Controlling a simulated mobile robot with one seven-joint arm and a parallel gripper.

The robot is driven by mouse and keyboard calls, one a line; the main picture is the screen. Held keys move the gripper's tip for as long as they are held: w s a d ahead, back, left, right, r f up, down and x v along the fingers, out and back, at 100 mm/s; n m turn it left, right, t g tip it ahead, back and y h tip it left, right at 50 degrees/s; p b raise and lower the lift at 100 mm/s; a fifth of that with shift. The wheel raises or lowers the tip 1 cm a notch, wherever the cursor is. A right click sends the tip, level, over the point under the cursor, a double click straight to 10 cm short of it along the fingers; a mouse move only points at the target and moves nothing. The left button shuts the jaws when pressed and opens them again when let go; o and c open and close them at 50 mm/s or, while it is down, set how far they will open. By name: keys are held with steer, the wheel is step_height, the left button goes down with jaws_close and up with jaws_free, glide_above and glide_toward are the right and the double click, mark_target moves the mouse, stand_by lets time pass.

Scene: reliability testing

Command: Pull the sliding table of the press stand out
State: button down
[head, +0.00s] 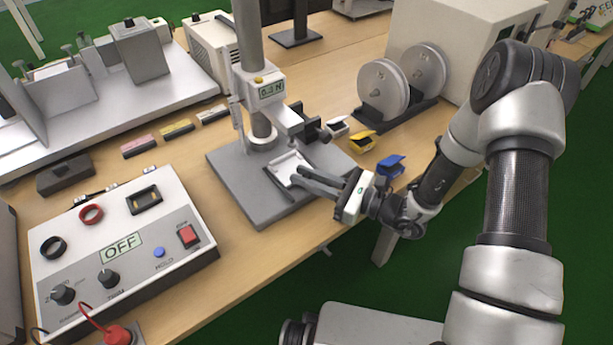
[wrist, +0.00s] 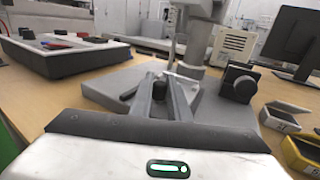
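The press stand has a grey base (head: 232,178), a round column (head: 248,40) and a force gauge (head: 268,92). Its sliding table is a small pale plate (head: 287,166) low on the base, under the gauge head. My gripper (head: 298,176) reaches in from the right, with its fingertips at the table's front edge. In the wrist view the fingers (wrist: 161,84) stand apart, with a small dark knob (wrist: 160,75) between or just beyond their tips. I cannot tell whether they press on it. The fingers hide part of the table.
Small yellow (head: 361,142) and blue (head: 390,165) bins lie to the right, close to my gripper. Two reels (head: 385,88) stand behind them. The bench's front edge is near the stand base.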

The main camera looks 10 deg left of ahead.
steer(key=s+d, duration=0.2)
steer(key=d, duration=0.1)
steer(key=s+d, duration=0.3)
steer(key=shift+s+d+p, duration=0.2)
steer(key=shift+d+p, duration=0.05)
steer(key=shift+p, duration=0.1)
steer(key=c, duration=1.7)
jaws_free()
steer(key=shift+o, duration=0.2)
steer(key=p+v, duration=0.1)
steer(key=v, duration=1.6)
steer(key=shift+s+d, duration=0.15)
